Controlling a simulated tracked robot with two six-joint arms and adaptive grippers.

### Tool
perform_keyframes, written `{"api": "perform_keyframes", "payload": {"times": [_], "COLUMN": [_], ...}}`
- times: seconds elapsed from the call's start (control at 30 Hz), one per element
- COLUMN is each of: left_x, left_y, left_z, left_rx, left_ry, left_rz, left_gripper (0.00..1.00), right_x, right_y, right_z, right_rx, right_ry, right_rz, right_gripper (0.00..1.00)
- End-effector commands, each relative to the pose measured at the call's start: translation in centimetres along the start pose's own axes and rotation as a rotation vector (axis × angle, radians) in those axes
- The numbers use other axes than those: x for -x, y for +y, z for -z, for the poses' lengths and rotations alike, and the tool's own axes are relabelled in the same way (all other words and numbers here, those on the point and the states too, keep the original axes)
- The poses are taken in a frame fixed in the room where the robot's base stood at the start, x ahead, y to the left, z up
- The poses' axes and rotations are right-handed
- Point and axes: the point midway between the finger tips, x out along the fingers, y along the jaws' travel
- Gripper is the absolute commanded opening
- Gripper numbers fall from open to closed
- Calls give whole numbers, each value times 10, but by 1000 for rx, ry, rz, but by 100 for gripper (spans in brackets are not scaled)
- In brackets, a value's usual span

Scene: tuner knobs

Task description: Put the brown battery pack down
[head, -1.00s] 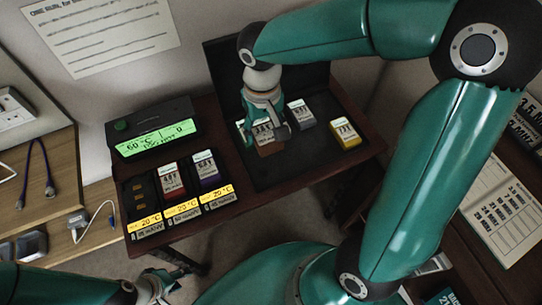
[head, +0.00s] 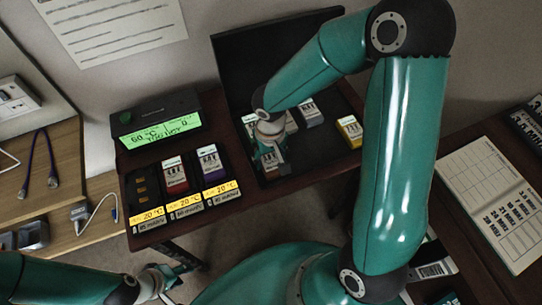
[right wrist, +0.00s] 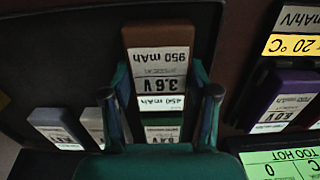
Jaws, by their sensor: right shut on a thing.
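The brown battery pack (right wrist: 158,38) has a white label reading 3.6 V. In the right wrist view it lies between the two fingers of my right gripper (right wrist: 162,95), which is shut on it. In the head view my right gripper (head: 271,153) is over the left front part of the dark tray (head: 290,173). The wrist hides most of the brown pack there; whether it touches the tray cannot be told. A green pack (right wrist: 163,134) shows just below it in the wrist view. My left gripper (head: 172,280) is low at the front, away from the packs; its jaw state is unclear.
A grey pack (head: 310,113) and a yellow pack (head: 349,130) stand in the tray. The charger left of it holds a red pack (head: 175,177) and a purple pack (head: 212,166); its left slot (head: 143,189) is empty. A green-lit display (head: 160,132) stands behind the charger.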

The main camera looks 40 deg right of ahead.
Motion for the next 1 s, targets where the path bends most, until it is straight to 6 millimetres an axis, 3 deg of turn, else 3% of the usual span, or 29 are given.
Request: {"api": "perform_keyframes", "payload": {"times": [0.27, 0.3, 0.43, 0.83, 1.0], "left_x": [-3, -4, -2, 1, 4], "left_y": [-1, -1, -1, 0, 1], "left_z": [0, 0, 0, 0, 0], "left_rx": [0, 0, 0, 0, 0], "left_ry": [0, 0, 0, 0, 0], "left_rz": [0, 0, 0, 0, 0], "left_gripper": [40, 40, 40, 40, 40], "right_x": [-2, -2, -1, 1, 18], "right_y": [0, 0, 0, 1, 1], "right_z": [0, 0, 0, 0, 1], "right_rx": [0, 0, 0, -1, -3], "right_ry": [1, 1, 0, 0, 5], "right_rz": [0, 0, 0, 0, -1], "right_gripper": [21, 61, 83, 85, 85]}}
